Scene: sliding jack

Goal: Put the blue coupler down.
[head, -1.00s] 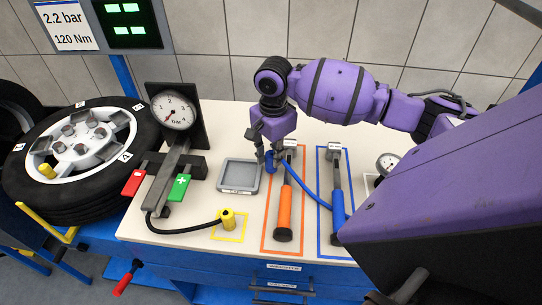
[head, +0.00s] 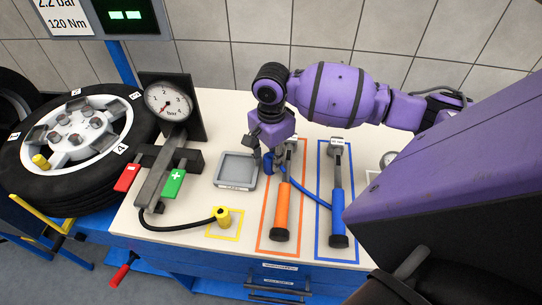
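The blue coupler (head: 269,163) is at the fingertips of my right gripper (head: 267,158), beside the right rim of the grey tray (head: 217,172). The gripper points down and looks shut on the coupler; the fingers partly hide it. I cannot tell whether the coupler touches the tabletop. A blue hose (head: 306,189) runs from the coupler to the right, passing the orange-handled tool. My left gripper is not in view.
An orange-handled tool (head: 282,210) and a blue-handled tool (head: 338,212) lie in outlined areas. A yellow coupler (head: 222,217) stands in a yellow outline. A gauge (head: 169,102) with red and green buttons and a wheel (head: 75,140) are left. Bare tabletop shows between.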

